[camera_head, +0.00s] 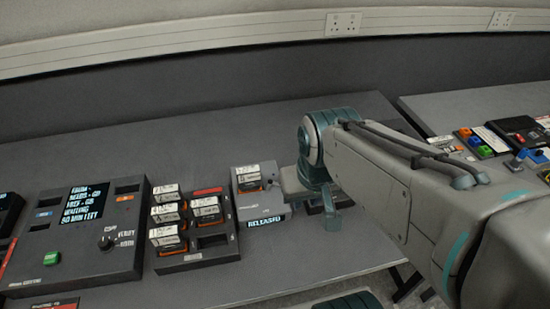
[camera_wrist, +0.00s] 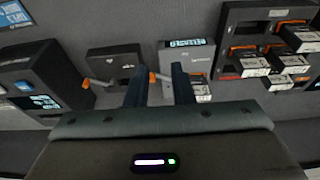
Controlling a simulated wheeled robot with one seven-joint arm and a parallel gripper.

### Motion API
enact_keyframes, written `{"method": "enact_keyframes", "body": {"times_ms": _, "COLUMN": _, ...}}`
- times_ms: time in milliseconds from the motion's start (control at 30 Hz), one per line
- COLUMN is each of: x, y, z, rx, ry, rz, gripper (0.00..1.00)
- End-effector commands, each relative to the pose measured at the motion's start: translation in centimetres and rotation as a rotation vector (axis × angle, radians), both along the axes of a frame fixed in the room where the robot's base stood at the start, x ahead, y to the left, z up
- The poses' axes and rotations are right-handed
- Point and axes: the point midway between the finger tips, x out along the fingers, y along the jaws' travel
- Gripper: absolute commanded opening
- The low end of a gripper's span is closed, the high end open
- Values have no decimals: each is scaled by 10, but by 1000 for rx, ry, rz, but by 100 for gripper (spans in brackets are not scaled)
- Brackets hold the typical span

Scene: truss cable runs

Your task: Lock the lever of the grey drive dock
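The grey drive dock (camera_head: 262,207) stands on the bench just left of my gripper, with a white-labelled drive in its top. Its front display reads "RELEASED". In the wrist view the grey dock (camera_wrist: 201,57) is upside down, behind the right finger. Its lever (camera_wrist: 163,77), a thin bar with an orange tip, sticks out sideways and shows in the gap between my fingers. My gripper (camera_wrist: 161,84) is open, its two dark fingers apart; I cannot tell whether either touches the lever.
A rack (camera_head: 200,257) with several drives stands left of the grey dock, and a dark control panel (camera_head: 95,240) is farther left. A dark dock (camera_wrist: 115,60) with an orange-tipped lever stands beside the grey one. The bench (camera_head: 300,252) is clear in front.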

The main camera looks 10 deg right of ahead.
Motion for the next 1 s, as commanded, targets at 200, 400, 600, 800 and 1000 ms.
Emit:
{"method": "enact_keyframes", "body": {"times_ms": 200, "x": 40, "y": -8, "z": -6, "rx": -28, "ry": -6, "rz": -77, "gripper": 0}}
{"method": "enact_keyframes", "body": {"times_ms": 400, "x": 97, "y": -20, "z": -18, "rx": -48, "ry": -25, "rz": -172, "gripper": 0}}
{"method": "enact_keyframes", "body": {"times_ms": 600, "x": 152, "y": -32, "z": -38, "rx": -43, "ry": -47, "rz": -260, "gripper": 0}}
{"method": "enact_keyframes", "body": {"times_ms": 800, "x": 192, "y": -41, "z": -56, "rx": -25, "ry": -66, "rz": -323, "gripper": 0}}
{"method": "enact_keyframes", "body": {"times_ms": 1000, "x": 209, "y": -44, "z": -65, "rx": -13, "ry": -76, "rz": -349, "gripper": 0}}
